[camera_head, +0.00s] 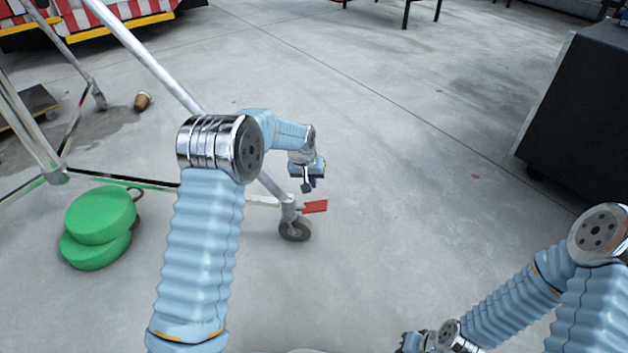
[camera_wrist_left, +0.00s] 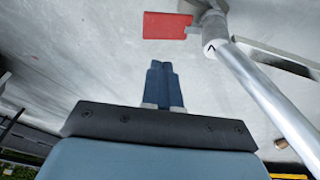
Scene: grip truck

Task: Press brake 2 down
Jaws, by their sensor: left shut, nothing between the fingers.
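The red brake pedal (camera_head: 315,206) sticks out to the right above a caster wheel (camera_head: 295,231) at the foot of a metal stand leg (camera_head: 270,185). My left gripper (camera_head: 306,186) is shut and empty, just above the red pedal and apart from it. In the left wrist view the shut fingers (camera_wrist_left: 163,85) point toward the red pedal (camera_wrist_left: 167,25), with bare floor between. The stand's pole (camera_wrist_left: 265,90) runs along the right there. My right arm shows at the lower right of the head view; its gripper's fingers cannot be made out.
Green round weights (camera_head: 100,215) lie on the floor at the left beside the stand's bars. A dark box (camera_head: 580,110) stands at the right. A small brown cup (camera_head: 142,101) lies at the upper left. The floor right of the pedal is clear.

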